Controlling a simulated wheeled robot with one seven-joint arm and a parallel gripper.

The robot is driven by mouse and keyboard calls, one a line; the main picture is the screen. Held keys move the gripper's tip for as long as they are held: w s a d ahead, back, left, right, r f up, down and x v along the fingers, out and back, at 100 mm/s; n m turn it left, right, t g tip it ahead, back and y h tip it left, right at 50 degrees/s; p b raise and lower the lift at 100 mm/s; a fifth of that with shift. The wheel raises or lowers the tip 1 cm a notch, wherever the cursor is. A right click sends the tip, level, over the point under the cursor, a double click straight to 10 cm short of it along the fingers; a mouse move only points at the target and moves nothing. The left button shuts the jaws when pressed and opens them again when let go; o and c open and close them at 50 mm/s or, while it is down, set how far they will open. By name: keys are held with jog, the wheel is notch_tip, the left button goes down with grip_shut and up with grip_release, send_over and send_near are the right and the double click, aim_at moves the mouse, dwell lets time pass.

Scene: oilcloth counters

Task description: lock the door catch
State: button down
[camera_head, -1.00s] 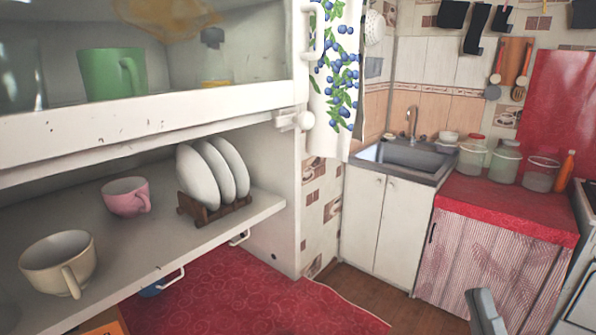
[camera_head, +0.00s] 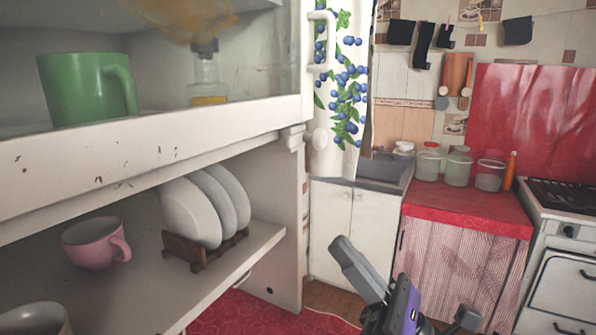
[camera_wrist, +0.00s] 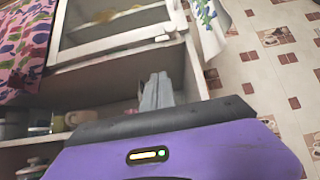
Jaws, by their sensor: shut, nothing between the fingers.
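In the wrist view, the closed fingers (camera_wrist: 157,92) point up toward the cabinet door's lower edge (camera_wrist: 120,42). A small pale piece there may be the catch.
A white door handle (camera_head: 322,42) stands above the catch. A blueberry-patterned towel (camera_head: 347,85) hangs right behind it. The open shelf below holds a pink cup (camera_head: 95,243) and plates (camera_head: 190,212) in a rack. The space in front of the cabinet's right side is free.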

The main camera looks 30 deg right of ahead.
jog(key=p, duration=0.4)
send_near(286, 143)
jog(key=w+a, duration=0.2)
jog(key=w, duration=0.2)
jog(key=r, duration=0.1)
jog(key=r+p, duration=0.2)
jog(key=shift+a+r, duration=0.1)
jog(key=shift+a, duration=0.2)
jog(key=shift+s+a+r+m+t+h+p, duration=0.1)
jog(key=shift+r+m+t+h+p, duration=0.1)
jog(key=shift+m+t+h+p, duration=0.55)
jog(key=shift+s+a+r+m+t+h+p, duration=0.15)
jog(key=shift+m+h+p, duration=0.3)
jog(key=shift+m+h, duration=0.6)
jog(key=shift+a+r+m+t+h+p, duration=0.1)
jog(key=shift+r+m+t+h+p, duration=0.2)
jog(key=shift+m+h, duration=0.5)
jog(key=shift+a+r+m+t+h+p, duration=0.1)
jog(key=shift+m+t+h+p, duration=0.3)
jog(key=shift+m, duration=0.7)
jog(key=shift+s+a+r+p, duration=0.2)
jog(key=shift+r+p, duration=0.35)
jog(key=shift+r, duration=0.25)
